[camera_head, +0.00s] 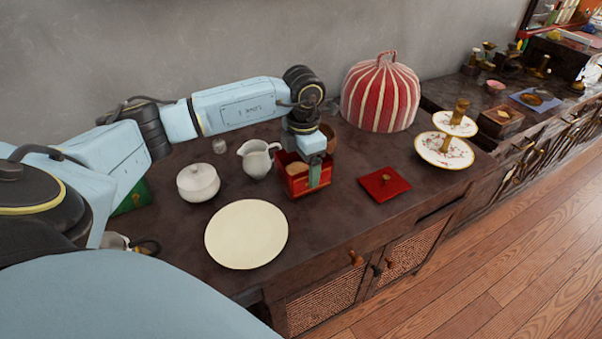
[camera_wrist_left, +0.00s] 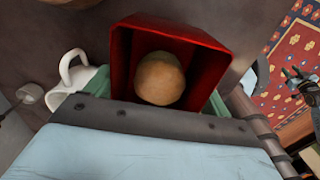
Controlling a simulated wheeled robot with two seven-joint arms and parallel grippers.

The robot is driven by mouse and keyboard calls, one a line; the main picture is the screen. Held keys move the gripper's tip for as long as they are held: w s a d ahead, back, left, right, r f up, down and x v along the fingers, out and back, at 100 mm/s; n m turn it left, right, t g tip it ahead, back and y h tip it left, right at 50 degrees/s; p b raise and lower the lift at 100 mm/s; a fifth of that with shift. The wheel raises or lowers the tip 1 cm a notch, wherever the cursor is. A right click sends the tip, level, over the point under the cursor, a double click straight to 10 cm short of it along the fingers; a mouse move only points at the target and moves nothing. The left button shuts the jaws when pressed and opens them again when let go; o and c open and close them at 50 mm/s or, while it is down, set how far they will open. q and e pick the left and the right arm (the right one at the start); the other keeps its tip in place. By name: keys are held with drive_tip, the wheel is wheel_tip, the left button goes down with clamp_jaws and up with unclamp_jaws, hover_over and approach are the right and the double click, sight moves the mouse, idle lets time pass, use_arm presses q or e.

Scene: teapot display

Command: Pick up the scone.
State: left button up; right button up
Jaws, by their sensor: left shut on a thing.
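The scone (camera_wrist_left: 160,78) is a round tan-brown lump inside an open red box (camera_wrist_left: 138,27). In the head view the scone (camera_head: 298,169) shows partly over the rim of the red box (camera_head: 294,188), which is on or just above the dark cabinet top; I cannot tell which. My left gripper (camera_head: 314,172) points down at the box, with a green finger against its front outside. In the wrist view the green fingers flank the box walls, so the gripper is shut on the box, not on the scone.
A cream jug (camera_head: 257,158) stands close left of the box, with a white lidded pot (camera_head: 198,182) and cream plate (camera_head: 246,234) nearby. A red square lid (camera_head: 385,184) lies right. Behind are a brown bowl (camera_head: 328,137) and striped red cover (camera_head: 381,95). A tiered stand (camera_head: 444,150) is farther right.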

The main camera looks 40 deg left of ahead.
sight(303, 166)
use_arm(q)
wheel_tip(303, 166, down, 3)
drive_tip(key=shift+r, duration=0.15)
drive_tip(key=shift+f, duration=0.25)
use_arm(e)
drive_tip(key=shift+w+a+r, duration=0.1)
drive_tip(key=shift+w+r, duration=0.5)
drive_tip(key=shift+w, duration=0.2)
use_arm(q)
drive_tip(key=shift+f+b, duration=0.1)
drive_tip(key=shift+b, duration=0.2)
use_arm(e)
drive_tip(key=shift+w, duration=0.1)
use_arm(q)
drive_tip(key=o, duration=1.1)
use_arm(e)
drive_tip(key=shift+w+r, duration=0.1)
drive_tip(key=shift+r, duration=0.1)
